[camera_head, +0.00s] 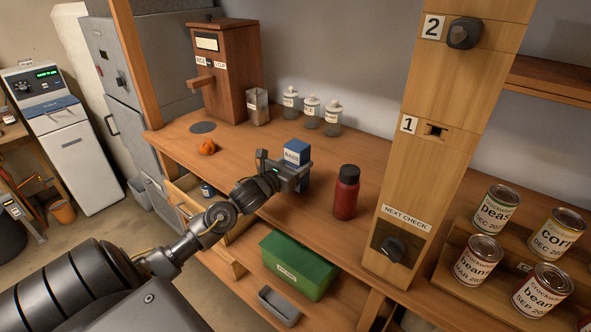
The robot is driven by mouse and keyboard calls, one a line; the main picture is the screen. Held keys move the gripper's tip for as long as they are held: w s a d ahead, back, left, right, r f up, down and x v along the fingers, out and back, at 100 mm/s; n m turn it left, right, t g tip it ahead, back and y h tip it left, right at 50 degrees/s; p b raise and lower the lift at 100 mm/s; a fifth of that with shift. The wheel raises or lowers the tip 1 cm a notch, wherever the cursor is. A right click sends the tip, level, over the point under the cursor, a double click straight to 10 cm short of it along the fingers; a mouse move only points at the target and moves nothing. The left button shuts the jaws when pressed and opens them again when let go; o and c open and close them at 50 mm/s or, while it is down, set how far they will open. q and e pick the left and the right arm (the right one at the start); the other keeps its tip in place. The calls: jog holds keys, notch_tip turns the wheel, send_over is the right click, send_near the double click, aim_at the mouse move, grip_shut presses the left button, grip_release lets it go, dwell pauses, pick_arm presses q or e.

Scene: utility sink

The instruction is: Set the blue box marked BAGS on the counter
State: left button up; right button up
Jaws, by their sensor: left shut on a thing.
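The blue box marked BAGS (296,152) is at the middle of the wooden counter (245,152). My left gripper (292,176) is shut on it, with the label facing me above the fingers. The box looks upright. The gripper hides its lower front, so I cannot tell whether its base touches the counter. My right gripper does not show.
A red bottle with a black cap (345,192) stands just right of the box. Several white-lidded jars (311,111) stand behind. An orange object (206,147) lies to the left. Below are an open drawer (222,255) and a green box (300,265).

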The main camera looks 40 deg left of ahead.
pick_arm(q)
jog(key=shift+f, duration=0.4)
jog(key=shift+r, duration=0.15)
jog(key=shift+f, duration=0.2)
jog(key=o, duration=1.1)
